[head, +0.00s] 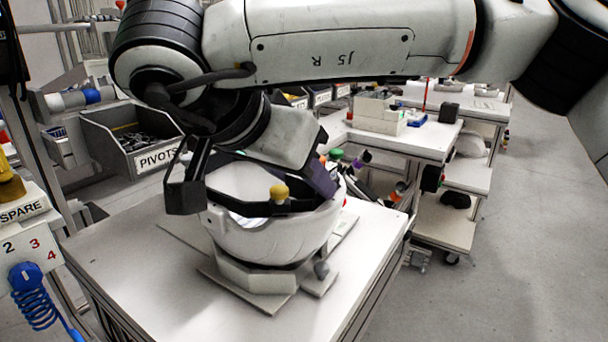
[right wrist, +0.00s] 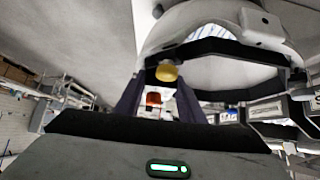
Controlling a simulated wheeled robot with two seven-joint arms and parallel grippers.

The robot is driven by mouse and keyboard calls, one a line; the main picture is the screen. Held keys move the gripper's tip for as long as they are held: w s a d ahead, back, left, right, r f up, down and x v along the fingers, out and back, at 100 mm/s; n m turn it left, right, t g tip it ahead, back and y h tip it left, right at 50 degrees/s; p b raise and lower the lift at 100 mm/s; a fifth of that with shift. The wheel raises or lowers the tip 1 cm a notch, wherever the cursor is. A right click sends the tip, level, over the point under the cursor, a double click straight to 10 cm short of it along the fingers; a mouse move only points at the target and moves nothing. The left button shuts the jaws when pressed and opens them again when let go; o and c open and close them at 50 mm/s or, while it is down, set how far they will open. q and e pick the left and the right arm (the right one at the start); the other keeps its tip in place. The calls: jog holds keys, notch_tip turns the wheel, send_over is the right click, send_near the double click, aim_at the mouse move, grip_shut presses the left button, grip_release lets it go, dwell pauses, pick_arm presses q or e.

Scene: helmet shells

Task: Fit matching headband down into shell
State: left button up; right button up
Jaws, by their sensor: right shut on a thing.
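The white helmet shell (head: 262,240) sits open side up on a pale angular stand (head: 250,277) on the bench. It also shows in the right wrist view (right wrist: 205,20). The black headband (head: 243,208) with a yellow knob (head: 279,191) is at the shell's mouth, its front strip within the rim. In the right wrist view the headband (right wrist: 235,95) shows as an angular ring below the shell's edge. My right gripper (right wrist: 160,88) is shut on the headband near the knob; in the head view its hand (head: 300,185) covers much of the opening. How deep the headband sits is hidden. My left gripper is out of view.
A grey bin labelled PIVOTS (head: 112,150) stands behind the bench at left. A SPARE box (head: 28,225) with a blue coiled hose (head: 33,290) is at far left. The bench top (head: 150,290) is clear in front. More benches (head: 400,138) stand behind at right.

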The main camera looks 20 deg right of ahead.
jog(key=o, duration=1)
jog(key=shift+f, duration=0.1)
jog(key=shift+c, duration=0.2)
jog(key=shift+o, duration=1)
jog(key=shift+f, duration=0.1)
pick_arm(q)
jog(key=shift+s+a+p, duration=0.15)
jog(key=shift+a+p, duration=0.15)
jog(key=shift+p, duration=0.2)
pick_arm(e)
jog(key=v, duration=1)
jog(key=shift+a+r, duration=0.2)
jog(key=shift+r, duration=0.05)
